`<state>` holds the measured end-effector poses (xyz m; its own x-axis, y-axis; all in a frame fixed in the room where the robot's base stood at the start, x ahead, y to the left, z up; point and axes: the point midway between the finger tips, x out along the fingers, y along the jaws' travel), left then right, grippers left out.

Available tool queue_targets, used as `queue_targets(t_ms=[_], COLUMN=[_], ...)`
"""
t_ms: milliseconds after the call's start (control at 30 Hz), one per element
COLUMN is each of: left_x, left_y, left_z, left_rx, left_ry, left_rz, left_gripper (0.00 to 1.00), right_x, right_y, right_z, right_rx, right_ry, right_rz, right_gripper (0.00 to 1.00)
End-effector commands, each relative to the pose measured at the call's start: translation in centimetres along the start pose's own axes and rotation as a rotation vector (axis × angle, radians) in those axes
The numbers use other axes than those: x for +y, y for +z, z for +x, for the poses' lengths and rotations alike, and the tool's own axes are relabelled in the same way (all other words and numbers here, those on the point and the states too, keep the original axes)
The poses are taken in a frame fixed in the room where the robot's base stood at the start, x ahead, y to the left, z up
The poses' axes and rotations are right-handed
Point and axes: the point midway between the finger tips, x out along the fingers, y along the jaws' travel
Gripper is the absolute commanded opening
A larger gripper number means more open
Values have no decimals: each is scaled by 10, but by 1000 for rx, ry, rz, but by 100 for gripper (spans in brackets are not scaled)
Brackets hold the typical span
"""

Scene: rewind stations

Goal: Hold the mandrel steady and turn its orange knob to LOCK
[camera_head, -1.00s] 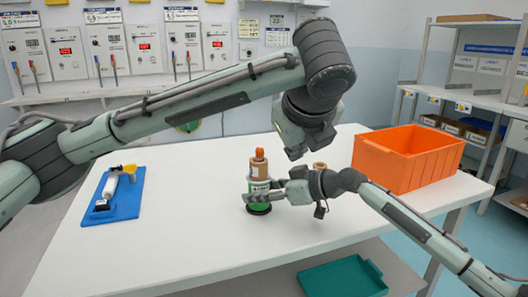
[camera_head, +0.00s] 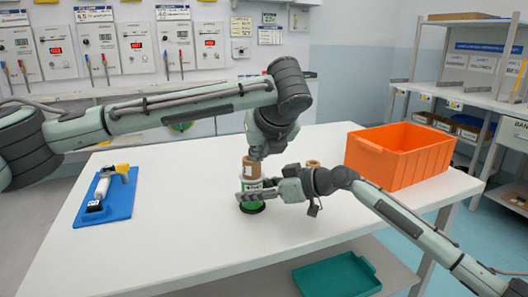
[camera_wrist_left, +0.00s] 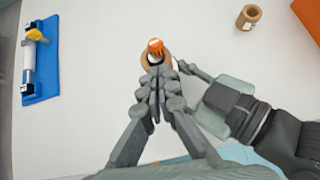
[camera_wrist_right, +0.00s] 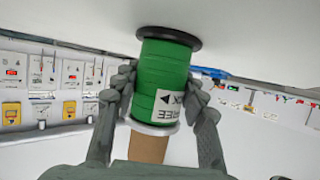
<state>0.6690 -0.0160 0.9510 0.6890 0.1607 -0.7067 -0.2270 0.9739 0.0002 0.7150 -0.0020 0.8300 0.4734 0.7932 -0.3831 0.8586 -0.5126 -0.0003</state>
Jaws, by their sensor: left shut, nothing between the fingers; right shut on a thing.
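The mandrel stands upright on the white table, with a green body (camera_wrist_right: 165,80), a black base (camera_head: 252,208) and a brown upper part (camera_head: 250,168). A white label on it reads FREE with an arrow (camera_wrist_right: 172,98). Its orange knob (camera_wrist_left: 155,47) shows in the left wrist view and is hidden in the head view. My right gripper (camera_wrist_right: 160,92) is shut on the mandrel's green body from the side. My left gripper (camera_head: 257,156) is shut and empty, pointing down at the mandrel's top; its fingertips (camera_wrist_left: 156,75) appear close beside the knob. I cannot tell whether they touch.
A small brown roll (camera_wrist_left: 249,17) stands beyond the mandrel. An orange crate (camera_head: 402,160) is at the table's right. A blue tray (camera_head: 119,208) with a white and yellow tool lies at the left. A teal tray (camera_head: 335,277) sits below. The table between is clear.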

Motion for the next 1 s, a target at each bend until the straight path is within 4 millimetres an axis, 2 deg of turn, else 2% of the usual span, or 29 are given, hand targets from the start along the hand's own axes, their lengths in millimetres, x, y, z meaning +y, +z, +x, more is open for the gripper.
queue_targets(t_ms=[200, 1000], left_x=[0, -4], left_y=[10, 18], left_z=[11, 19], left_rx=[0, 0], left_ry=[-1, 1], left_rz=[1, 0], left_gripper=[0, 0], right_x=[0, -2], right_y=[0, 0], right_z=[0, 1], right_rx=[0, -1], right_ry=[0, -5], right_rz=[0, -3], right_gripper=[4, 4])
